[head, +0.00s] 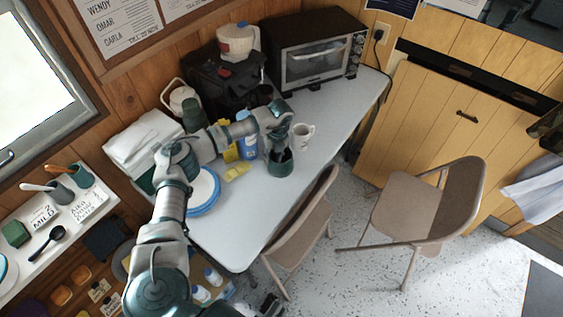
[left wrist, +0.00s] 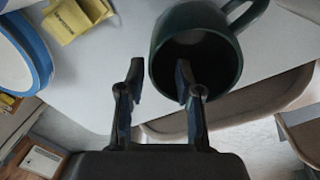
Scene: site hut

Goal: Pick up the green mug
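The green mug (head: 281,166) stands on the pale table near its front edge, partly hidden by my left gripper in the head view. In the left wrist view the dark green mug (left wrist: 216,22) shows its open mouth, with its handle at the upper right. My left gripper (left wrist: 158,82) is open at the mug. One fingertip overlaps the mug's mouth and the other is outside its left side, with the near rim between them. I cannot tell whether either finger touches. A dark piece at the bottom edge of the head view may be my right gripper (head: 271,304).
A white mug (head: 302,135) stands just right of the green one. A toaster oven (head: 318,61) is behind. A folding chair (head: 302,228) stands against the table's front.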

